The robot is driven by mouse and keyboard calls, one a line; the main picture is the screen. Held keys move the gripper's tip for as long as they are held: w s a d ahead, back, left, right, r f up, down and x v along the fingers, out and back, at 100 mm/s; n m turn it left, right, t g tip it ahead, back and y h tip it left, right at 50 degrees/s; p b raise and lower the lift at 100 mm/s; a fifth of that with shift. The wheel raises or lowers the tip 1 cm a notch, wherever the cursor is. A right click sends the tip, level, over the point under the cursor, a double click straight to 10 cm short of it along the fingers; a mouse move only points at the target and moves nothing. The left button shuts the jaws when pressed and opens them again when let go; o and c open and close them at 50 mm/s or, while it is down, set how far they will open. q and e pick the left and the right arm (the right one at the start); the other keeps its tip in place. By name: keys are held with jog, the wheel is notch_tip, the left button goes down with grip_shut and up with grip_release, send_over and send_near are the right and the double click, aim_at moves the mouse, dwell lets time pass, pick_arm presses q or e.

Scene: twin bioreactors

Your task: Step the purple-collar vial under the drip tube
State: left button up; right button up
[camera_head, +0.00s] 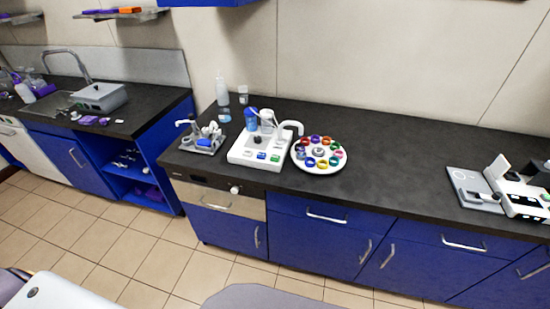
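A round white carousel (319,169) stands on the dark counter, holding a ring of small vials with differently coloured collars. A purple-collar vial (316,139) appears to sit at the back of the ring, beside a red one; the collars are small, so this is not certain. A white curved drip tube (293,124) rises from a white bioreactor base (247,155) and bends over the carousel's left edge, near the red and blue collars. I cannot tell exactly which vial is under its tip. Neither of my grippers is in view.
A white and black device (515,195) stands at the far right. The counter (400,165) between carousel and device is clear. A sink (65,98) is at left.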

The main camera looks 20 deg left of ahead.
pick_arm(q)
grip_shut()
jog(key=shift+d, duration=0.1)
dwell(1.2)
